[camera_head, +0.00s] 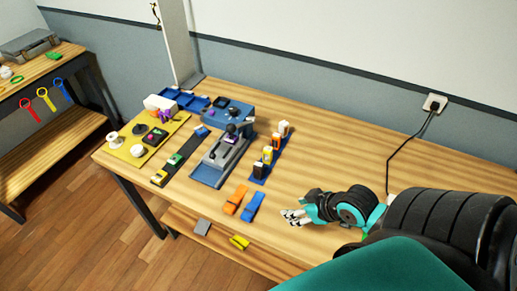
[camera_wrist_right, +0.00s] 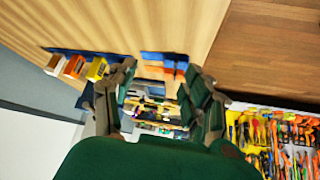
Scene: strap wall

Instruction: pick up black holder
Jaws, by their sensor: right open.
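Several small black items show in the head view, and I cannot tell for sure which is the black holder. A black square piece (camera_head: 155,137) lies on the yellow mat, and a small black piece (camera_head: 232,129) stands on the grey-blue fixture (camera_head: 208,172). My right gripper (camera_head: 292,217) is over the front of the table, right of the orange and blue blocks and well apart from the black items. It is open and empty, with its spread fingers (camera_wrist_right: 156,88) in the right wrist view. My left gripper is not in view.
An orange block (camera_head: 235,198) and a blue block (camera_head: 253,206) lie near the front edge. A blue strip (camera_head: 258,172) holds several small boxes. The yellow mat (camera_head: 125,153) is at the left. A black cable (camera_head: 402,150) hangs at the wall. The table's right side is mostly clear.

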